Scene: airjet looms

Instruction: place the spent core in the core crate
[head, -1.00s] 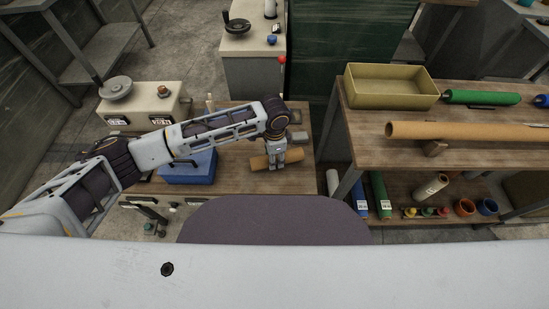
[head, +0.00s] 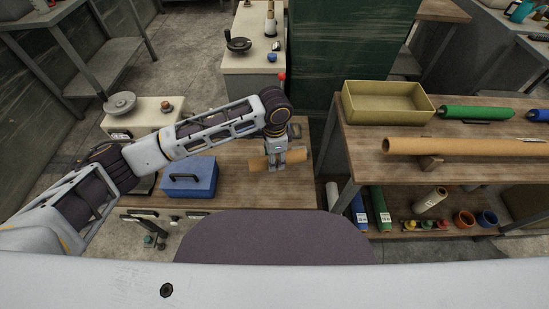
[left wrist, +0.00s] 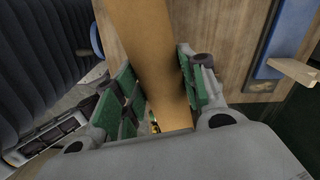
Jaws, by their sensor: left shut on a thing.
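The spent core, a short brown cardboard tube (head: 296,156), is in my left gripper (head: 275,167) above the right part of the wooden worktop. The left gripper is shut around its middle, and both ends stick out. In the left wrist view the core (left wrist: 155,50) runs between the green-padded fingers (left wrist: 160,98). It looks slightly raised, but the exact gap to the worktop is hard to tell. An open yellow crate (head: 390,115), probably the core crate, stands on the bench at the right and looks empty. My right gripper is not in view.
A blue box with a handle (head: 190,186) sits on the worktop left of the core. A long brown tube (head: 470,147) and a green roll (head: 475,113) lie on the right bench near the crate. A gap separates worktop and bench.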

